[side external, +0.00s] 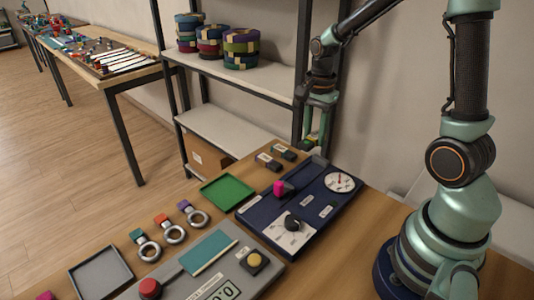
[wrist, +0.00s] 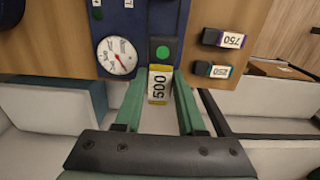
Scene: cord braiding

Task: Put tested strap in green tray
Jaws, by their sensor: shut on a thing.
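The green tray (side external: 227,192) lies empty on the table, left of a blue test board (side external: 310,215). Three pieces with metal rings and coloured tabs lie left of it: purple (side external: 195,215), orange (side external: 172,231) and teal (side external: 148,246). I cannot tell which, if any, is the tested strap. A magenta piece (side external: 279,187) stands on the blue board. My gripper (side external: 314,128) is raised beyond the board's far end. In the wrist view, its fingers (wrist: 162,82) are shut on a weight labelled 500 (wrist: 159,88) with yellow edges.
Weights labelled 750 (wrist: 226,38) and 250 (wrist: 214,70) lie beside the board. A dial gauge (side external: 340,182) and a black knob (side external: 293,222) sit on it. A grey tray (side external: 100,273) and a grey panel with a red button (side external: 150,288) are nearer. A shelf stands behind.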

